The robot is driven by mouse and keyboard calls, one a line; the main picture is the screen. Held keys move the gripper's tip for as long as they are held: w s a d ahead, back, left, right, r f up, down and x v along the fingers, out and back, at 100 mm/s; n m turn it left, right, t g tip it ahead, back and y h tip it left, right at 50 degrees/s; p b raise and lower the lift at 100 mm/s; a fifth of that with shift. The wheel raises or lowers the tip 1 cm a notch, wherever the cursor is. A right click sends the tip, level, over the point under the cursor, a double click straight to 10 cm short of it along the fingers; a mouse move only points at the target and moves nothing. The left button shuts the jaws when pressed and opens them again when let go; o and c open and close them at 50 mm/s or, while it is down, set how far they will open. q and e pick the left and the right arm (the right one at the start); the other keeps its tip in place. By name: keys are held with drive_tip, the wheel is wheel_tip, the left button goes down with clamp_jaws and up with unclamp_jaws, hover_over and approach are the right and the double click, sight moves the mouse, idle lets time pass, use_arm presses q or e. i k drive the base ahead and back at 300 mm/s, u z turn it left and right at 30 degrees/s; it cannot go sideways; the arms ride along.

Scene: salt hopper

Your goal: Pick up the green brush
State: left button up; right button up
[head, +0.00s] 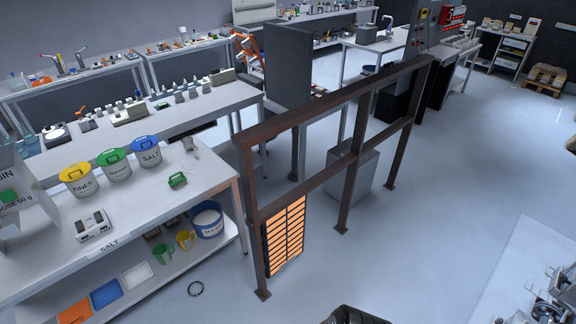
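A small green object (177,180) that looks like the green brush lies on the white table (215,181), near its right end. It is right of and in front of the blue-lidded SALT bucket (147,152). Its bristles are too small to make out. Nothing touches it from above.
Buckets with yellow (76,178) and green (114,165) lids stand left of the SALT bucket. A grey scoop-like item (190,147) lies behind the green object. A brown railing (347,160) stands right of the table.

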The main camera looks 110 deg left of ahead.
sight(175, 182)
drive_tip(key=u, duration=5.2)
drive_tip(key=i, duration=2.5)
drive_tip(key=z, duration=2.35)
